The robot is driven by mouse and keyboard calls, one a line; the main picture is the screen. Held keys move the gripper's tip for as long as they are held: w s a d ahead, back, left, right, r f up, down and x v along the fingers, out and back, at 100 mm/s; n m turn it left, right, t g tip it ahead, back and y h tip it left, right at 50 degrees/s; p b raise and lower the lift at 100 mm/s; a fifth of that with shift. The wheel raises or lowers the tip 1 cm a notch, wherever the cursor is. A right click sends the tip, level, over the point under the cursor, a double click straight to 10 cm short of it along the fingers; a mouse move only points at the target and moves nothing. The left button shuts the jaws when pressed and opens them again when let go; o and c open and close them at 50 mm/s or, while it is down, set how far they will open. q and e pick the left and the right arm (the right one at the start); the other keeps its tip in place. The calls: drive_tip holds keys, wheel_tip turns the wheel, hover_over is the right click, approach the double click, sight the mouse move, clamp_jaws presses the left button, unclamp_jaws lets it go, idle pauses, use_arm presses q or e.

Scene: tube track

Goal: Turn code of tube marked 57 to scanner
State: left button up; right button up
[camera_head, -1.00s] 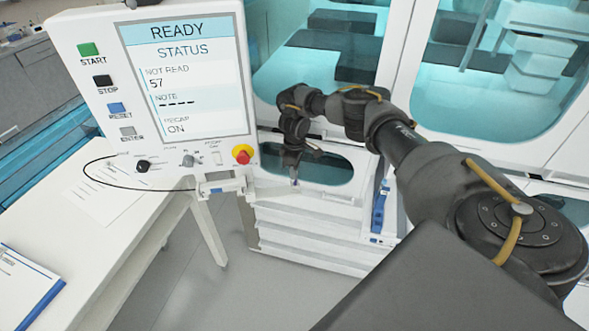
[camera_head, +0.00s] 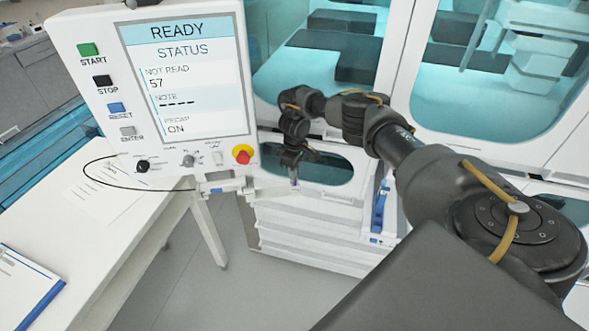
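The status screen (camera_head: 188,80) on the white panel reads READY, NOT READ 57, a dashed NOTE line and RECAP ON. My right arm comes in from the right, and its gripper (camera_head: 294,178) points down in front of the machine's oval opening (camera_head: 335,167). The gripper is small and dark, and I cannot tell whether its fingers are open or shut. A small pale piece shows at its tips, too small to make out as a tube. No number 57 on a tube and no scanner can be made out. My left gripper is not in view.
START, STOP, RESET and ENTER buttons (camera_head: 120,108) line the panel, with a red knob (camera_head: 242,154) below. A white table (camera_head: 140,230) with a clipboard (camera_head: 28,285) stands at left. A blue-and-white fitting (camera_head: 380,210) stands right of the opening. Glass-fronted cabinets are behind.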

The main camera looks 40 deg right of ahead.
drive_tip(key=o, duration=0.5)
drive_tip(key=shift+r, duration=0.1)
drive_tip(key=shift+r, duration=0.35)
wheel_tip(320, 180, up, 10)
drive_tip(key=shift+s+f, duration=0.1)
idle(0.5)
